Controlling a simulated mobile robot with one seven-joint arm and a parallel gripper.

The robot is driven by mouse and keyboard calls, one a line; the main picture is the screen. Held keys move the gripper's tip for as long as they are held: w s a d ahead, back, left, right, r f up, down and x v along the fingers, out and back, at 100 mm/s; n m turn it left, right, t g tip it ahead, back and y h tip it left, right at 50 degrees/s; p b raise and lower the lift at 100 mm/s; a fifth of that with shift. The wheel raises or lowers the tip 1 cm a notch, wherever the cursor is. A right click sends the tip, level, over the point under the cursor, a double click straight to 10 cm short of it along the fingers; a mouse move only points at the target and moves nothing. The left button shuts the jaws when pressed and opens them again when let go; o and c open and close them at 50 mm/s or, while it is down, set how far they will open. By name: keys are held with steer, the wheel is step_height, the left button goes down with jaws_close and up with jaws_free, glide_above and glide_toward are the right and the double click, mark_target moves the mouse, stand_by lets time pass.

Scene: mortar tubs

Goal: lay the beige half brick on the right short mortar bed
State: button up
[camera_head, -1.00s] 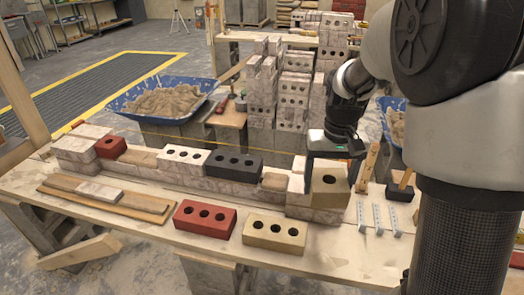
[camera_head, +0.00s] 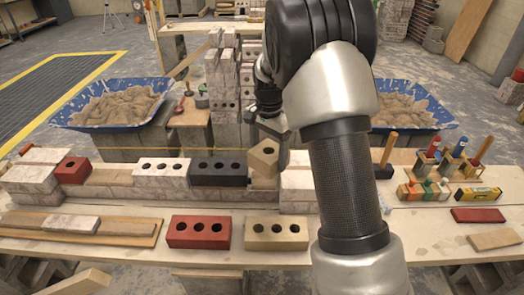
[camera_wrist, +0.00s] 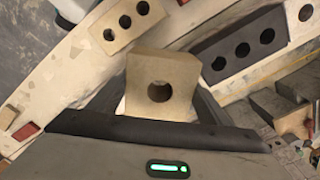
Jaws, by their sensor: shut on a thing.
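The beige half brick (camera_head: 264,157), with one round hole, is held slightly tilted by my gripper (camera_head: 272,143). In the wrist view the half brick (camera_wrist: 143,68) sits between the jaws of my gripper (camera_wrist: 160,100), which are shut on it. In the head view it hangs over the right short mortar bed (camera_head: 264,183), a tan patch between the dark brick (camera_head: 219,167) and the white blocks (camera_head: 298,186). It appears to be above the bed; contact is not clear. My arm hides part of the right end of the wall.
The white brick (camera_head: 163,171) and red half brick (camera_head: 72,170) stand farther left on the wall. A red brick (camera_head: 200,231) and beige brick (camera_head: 276,233) lie on the table in front. Mortar tubs (camera_head: 112,103) stand behind. Tools (camera_head: 440,165) stand right.

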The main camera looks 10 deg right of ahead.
steer(key=shift+w+f+m+b, duration=0.6)
steer(key=shift+w+f+m, duration=0.55)
steer(key=shift+f+m, duration=0.6)
steer(key=shift+w+f+m+b, duration=0.55)
steer(key=shift+w+f+m, duration=0.8)
steer(key=shift+f, duration=0.65)
steer(key=shift+w+f+m+b, duration=0.6)
steer(key=shift+w+f+m, duration=0.4)
steer(key=shift+f+m, duration=0.8)
steer(key=shift+f, duration=0.5)
steer(key=o, duration=1.8)
steer(key=shift+o, duration=0.2)
steer(key=shift+s+f, duration=0.1)
steer(key=shift+f, duration=0.05)
